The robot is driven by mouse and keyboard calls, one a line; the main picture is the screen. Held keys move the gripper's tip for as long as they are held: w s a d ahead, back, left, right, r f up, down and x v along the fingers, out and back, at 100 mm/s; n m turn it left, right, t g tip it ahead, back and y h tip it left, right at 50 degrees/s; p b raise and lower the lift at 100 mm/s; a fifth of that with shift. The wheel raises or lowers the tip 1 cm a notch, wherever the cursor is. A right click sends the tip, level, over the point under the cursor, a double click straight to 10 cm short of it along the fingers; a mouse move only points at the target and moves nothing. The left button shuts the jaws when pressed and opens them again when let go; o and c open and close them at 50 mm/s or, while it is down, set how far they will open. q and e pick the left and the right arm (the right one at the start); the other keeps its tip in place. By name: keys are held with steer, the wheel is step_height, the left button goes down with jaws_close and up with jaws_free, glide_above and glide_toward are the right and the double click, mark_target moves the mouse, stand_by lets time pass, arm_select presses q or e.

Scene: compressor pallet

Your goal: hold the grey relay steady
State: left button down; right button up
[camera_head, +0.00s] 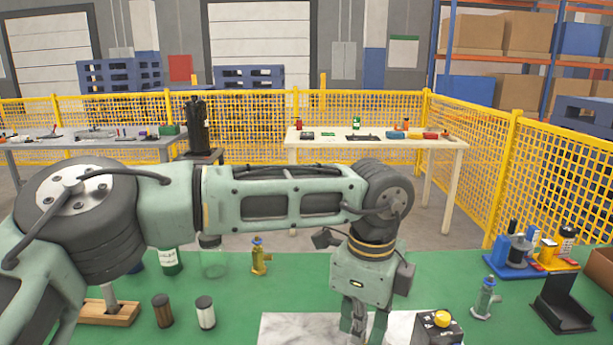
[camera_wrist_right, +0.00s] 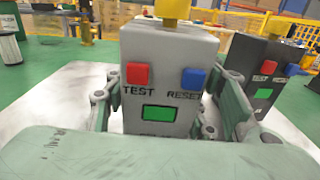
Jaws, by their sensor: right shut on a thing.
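The grey relay (camera_wrist_right: 165,75) stands upright in the right wrist view, with a red TEST button, a blue RESET button, a green panel and a yellow knob (camera_wrist_right: 172,9) cut off by the top edge. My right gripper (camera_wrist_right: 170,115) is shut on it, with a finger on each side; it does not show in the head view. My left gripper (camera_head: 364,325) points down over the white marbled plate in the head view. Its fingertips are cut off by the bottom edge, so I cannot tell its opening. I cannot make out the grey relay in the head view.
A dark relay (camera_head: 432,330) with a yellow knob stands right of my left gripper; it also shows in the right wrist view (camera_wrist_right: 262,85). Filters (camera_head: 205,312), a gold valve (camera_head: 260,258), a grey valve (camera_head: 485,300) and a black holder (camera_head: 563,308) stand on the green table (camera_head: 240,325).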

arm_select(q)
steer(key=shift+d+r, duration=0.15)
steer(key=shift+d, duration=0.15)
steer(key=shift+w+a, duration=0.1)
steer(key=shift+w, duration=0.1)
steer(key=shift+w+a, duration=0.15)
steer(key=shift+w, duration=0.1)
steer(key=shift+r, duration=0.25)
step_height(320, 180, up, 6)
steer(key=shift+a+f, duration=0.15)
steer(key=shift+f, duration=0.1)
steer(key=shift+s, duration=0.1)
